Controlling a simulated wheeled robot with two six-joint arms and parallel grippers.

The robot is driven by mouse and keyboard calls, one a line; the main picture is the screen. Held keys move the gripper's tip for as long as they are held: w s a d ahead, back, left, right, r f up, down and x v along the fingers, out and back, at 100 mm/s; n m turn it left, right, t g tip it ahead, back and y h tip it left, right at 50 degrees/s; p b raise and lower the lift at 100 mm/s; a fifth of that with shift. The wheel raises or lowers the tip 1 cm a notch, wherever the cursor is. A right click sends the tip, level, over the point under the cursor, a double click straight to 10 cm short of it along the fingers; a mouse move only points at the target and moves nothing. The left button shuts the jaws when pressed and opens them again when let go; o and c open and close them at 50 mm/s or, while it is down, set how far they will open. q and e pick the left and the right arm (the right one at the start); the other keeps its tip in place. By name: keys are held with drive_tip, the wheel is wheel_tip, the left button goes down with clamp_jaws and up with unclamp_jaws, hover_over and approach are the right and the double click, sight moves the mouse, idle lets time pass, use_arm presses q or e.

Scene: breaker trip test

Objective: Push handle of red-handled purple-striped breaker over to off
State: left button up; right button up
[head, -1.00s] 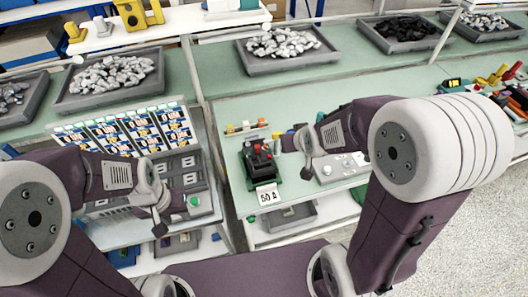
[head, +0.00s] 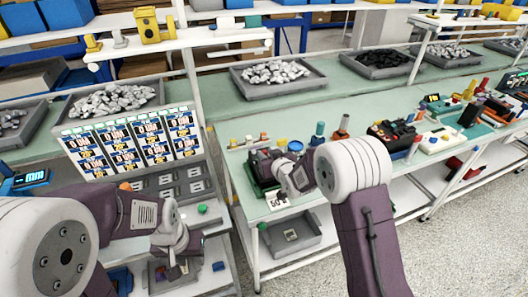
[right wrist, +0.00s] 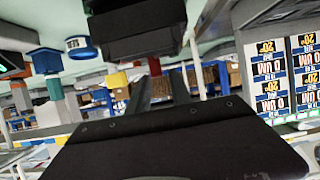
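The breaker (head: 263,163) is a dark block on a green base near the front left of the right-hand green table. A white "50" tag (head: 277,200) is partly covered by my right arm. My right gripper (head: 290,175) is close beside the breaker's right side. The breaker's handle and any purple stripe are hidden in the head view. In the right wrist view a dark block fills the top centre, and a small red piece (right wrist: 154,66) shows between the finger bars; contact is unclear. My left gripper (head: 178,265) hangs low at left, apart from the breaker; its opening is unclear.
A rack of printed labels (head: 130,140) stands left of the breaker. A blue round object (head: 296,146), a teal peg (head: 318,132) and an orange-brown peg (head: 342,125) stand behind and right. A tray of pale lumps (head: 277,74) is at the back.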

sight(265, 152)
drive_tip(key=x, duration=0.4)
drive_tip(key=shift+d+f, duration=0.1)
drive_tip(key=shift+d, duration=0.15)
drive_tip(key=shift+s+a, duration=0.1)
drive_tip(key=shift+s, duration=0.05)
clamp_jaws()
drive_tip(key=b, duration=0.2)
drive_tip(key=f+t+b, duration=0.1)
drive_tip(key=b, duration=0.2)
drive_tip(key=shift+s+f, duration=0.2)
drive_tip(key=shift+f, duration=0.05)
drive_tip(key=t+b, duration=0.1)
drive_tip(key=b, duration=0.3)
drive_tip(key=s+t+y+b, duration=0.1)
drive_tip(key=b, duration=0.4)
drive_tip(key=shift+s+d+r+t+b, duration=0.1)
drive_tip(key=shift+d+r+t+b, duration=0.15)
drive_tip(key=shift+d+t+b, duration=0.1)
drive_tip(key=shift+r, duration=0.35)
